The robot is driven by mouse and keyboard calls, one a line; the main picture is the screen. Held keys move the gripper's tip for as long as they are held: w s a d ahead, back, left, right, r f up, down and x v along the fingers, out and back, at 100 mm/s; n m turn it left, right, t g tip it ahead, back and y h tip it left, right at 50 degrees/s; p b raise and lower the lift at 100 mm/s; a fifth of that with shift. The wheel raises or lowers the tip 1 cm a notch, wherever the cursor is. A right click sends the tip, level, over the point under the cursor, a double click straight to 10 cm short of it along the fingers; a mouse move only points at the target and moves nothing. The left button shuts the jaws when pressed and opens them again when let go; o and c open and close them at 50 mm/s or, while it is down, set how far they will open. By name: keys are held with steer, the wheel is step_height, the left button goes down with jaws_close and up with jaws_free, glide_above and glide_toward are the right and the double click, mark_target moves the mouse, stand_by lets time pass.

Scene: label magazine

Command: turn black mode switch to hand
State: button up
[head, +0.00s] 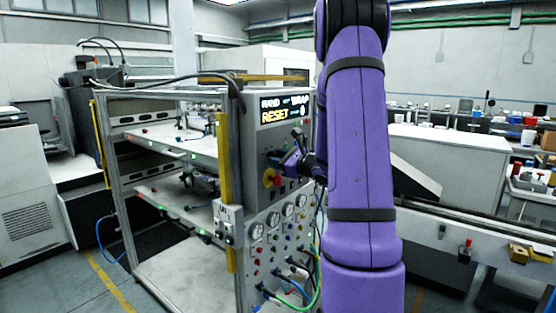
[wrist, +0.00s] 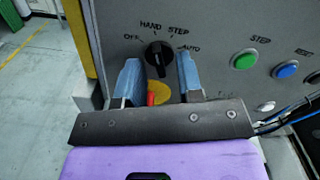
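The black mode switch (wrist: 158,54) is a round knob with a raised grip on a grey panel (wrist: 220,35), in the wrist view. OFF, HAND, STEP and AUTO are printed around its upper side. The grip stands close to upright, its top near HAND; I cannot tell its exact setting. My gripper (wrist: 158,61) is open, one blue-grey finger on each side of the knob. Gaps show between the fingers and the knob. In the head view my gripper (head: 291,160) is at the panel, and the switch is not clearly visible there.
A red button on a yellow disc (wrist: 160,92) sits just below the switch, partly behind my gripper; it also shows in the head view (head: 271,178). A green button (wrist: 244,59) and a blue button (wrist: 286,69) are to the right. Hoses (head: 292,275) hang below the panel.

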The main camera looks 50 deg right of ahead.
steer(key=s, duration=1)
steer(key=shift+s+d, duration=0.4)
steer(key=shift+w+a, duration=0.1)
